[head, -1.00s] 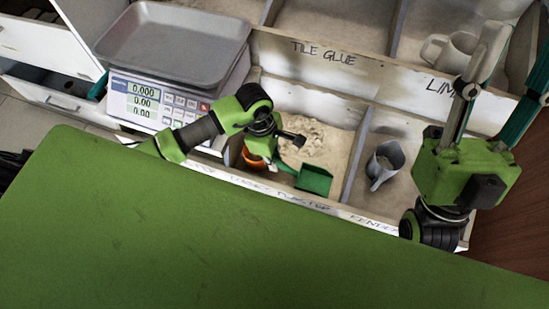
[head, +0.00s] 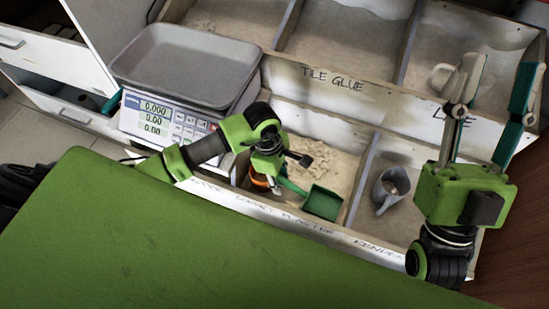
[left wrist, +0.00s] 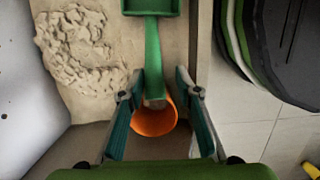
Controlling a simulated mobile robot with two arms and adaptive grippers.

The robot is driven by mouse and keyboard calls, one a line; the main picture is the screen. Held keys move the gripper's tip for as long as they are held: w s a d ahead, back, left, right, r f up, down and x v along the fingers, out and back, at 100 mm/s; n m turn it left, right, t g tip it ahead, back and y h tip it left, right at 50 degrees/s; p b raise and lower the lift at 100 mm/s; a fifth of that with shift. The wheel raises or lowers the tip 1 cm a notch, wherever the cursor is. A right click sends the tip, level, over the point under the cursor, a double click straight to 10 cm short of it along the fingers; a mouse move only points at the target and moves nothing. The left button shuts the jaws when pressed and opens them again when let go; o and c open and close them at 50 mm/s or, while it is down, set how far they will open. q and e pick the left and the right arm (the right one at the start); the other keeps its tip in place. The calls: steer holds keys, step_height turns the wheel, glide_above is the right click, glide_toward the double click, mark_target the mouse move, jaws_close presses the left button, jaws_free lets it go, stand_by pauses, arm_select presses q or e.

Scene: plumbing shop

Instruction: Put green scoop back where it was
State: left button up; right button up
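The green scoop (head: 322,203) lies in the front compartment with pale powder (head: 308,163), its handle toward my left gripper (head: 271,182). In the left wrist view its green handle (left wrist: 153,60) runs between the teal fingers of my left gripper (left wrist: 158,95), with gaps on both sides. An orange round, hollow thing (left wrist: 154,120) is at the handle's near end, also between the fingers; whether it is joined to the scoop is unclear. The left gripper is open, low over the compartment. My right gripper (head: 492,100) is open and empty, fingers upward at the right.
A scale with a grey tray (head: 187,65) stands left of the compartments. A grey jug (head: 390,188) sits in the compartment right of the scoop, and a pale mug (head: 443,77) behind it. Wooden dividers (head: 362,180) separate the compartments. A label reads "TILE GLUE".

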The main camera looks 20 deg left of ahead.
arm_select(q)
steer(key=r+p, duration=0.1)
steer(key=r, duration=0.1)
steer(key=a+r, duration=0.1)
steer(key=r, duration=0.2)
steer(key=shift+r+p, duration=0.2)
steer(key=shift+p, duration=0.2)
steer(key=r, duration=0.2)
steer(key=a+r+p, duration=0.1)
steer(key=r, duration=0.2)
steer(key=shift+w+p, duration=0.1)
steer(key=shift+p, duration=0.2)
steer(key=shift+r, duration=0.25)
arm_select(e)
steer(key=w+f+g+h, duration=0.2)
steer(key=w+f+g, duration=0.2)
steer(key=f, duration=0.4)
steer(key=w+f+g+h, duration=0.1)
steer(key=w+f+g, duration=0.2)
steer(key=f+g, duration=0.2)
steer(key=shift+w+f+g+h, duration=0.4)
steer(key=shift+f, duration=1.45)
